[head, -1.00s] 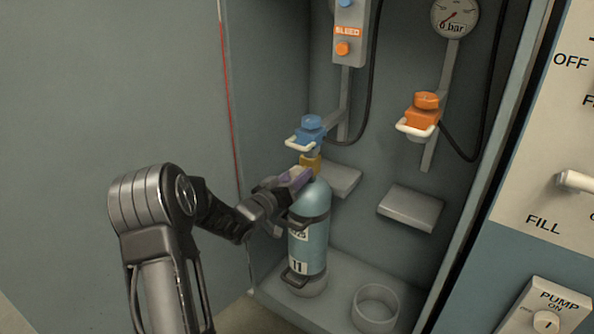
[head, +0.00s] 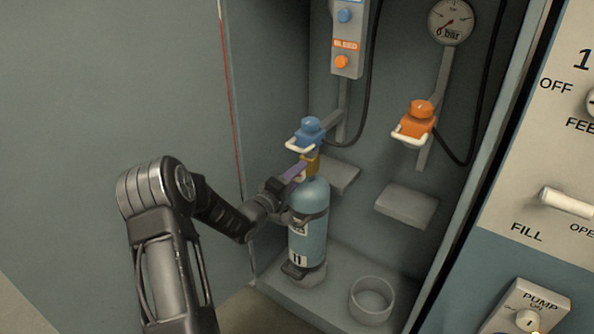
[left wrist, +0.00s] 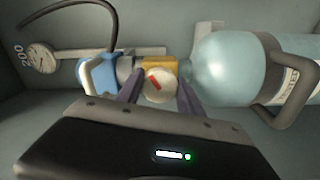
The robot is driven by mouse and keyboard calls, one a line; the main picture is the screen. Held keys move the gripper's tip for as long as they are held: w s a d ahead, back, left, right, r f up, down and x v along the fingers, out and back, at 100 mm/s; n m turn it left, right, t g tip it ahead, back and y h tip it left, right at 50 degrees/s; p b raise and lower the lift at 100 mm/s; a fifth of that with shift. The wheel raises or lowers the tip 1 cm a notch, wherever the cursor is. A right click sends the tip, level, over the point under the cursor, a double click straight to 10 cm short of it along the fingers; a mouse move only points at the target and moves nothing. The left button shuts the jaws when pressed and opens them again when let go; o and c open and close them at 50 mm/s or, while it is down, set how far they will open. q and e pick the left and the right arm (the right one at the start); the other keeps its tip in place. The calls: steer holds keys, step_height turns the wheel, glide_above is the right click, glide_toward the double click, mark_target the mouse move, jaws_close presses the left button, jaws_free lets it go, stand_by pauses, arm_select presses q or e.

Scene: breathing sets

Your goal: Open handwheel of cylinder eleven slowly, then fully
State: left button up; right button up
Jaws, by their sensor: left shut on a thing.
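Cylinder eleven (head: 309,226) is a light teal bottle with an 11 label, standing upright in a holder on the cabinet floor. Its yellow valve (head: 312,164) sits on top, right under the blue connector (head: 310,131). My left gripper (left wrist: 160,90) is shut on the pale round handwheel (left wrist: 160,86), which has a red mark on its face. In the left wrist view the fingers lie on both sides of the wheel. The cylinder (left wrist: 225,68) also shows there, to the right. In the head view my left gripper (head: 301,172) hides part of the wheel. My right gripper is not in view.
An orange connector (head: 415,122) with a white handle hangs to the right, above an empty ring holder (head: 372,299). A gauge (head: 451,20) is at the top. A control panel (head: 545,170) with FILL and PUMP labels stands at the right. A cabinet wall (head: 110,90) fills the left.

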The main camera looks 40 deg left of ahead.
arm_select(q)
steer(key=n+p, duration=0.1)
steer(key=n, duration=0.2)
steer(key=n+p, duration=0.2)
steer(key=shift+n, duration=0.3)
steer(key=n+p, duration=0.1)
steer(key=n, duration=0.2)
steer(key=shift+n, duration=0.3)
steer(key=shift+n+p, duration=0.7)
steer(key=shift+n, duration=0.6)
steer(key=o, duration=1.4)
steer(key=shift+s, duration=0.1)
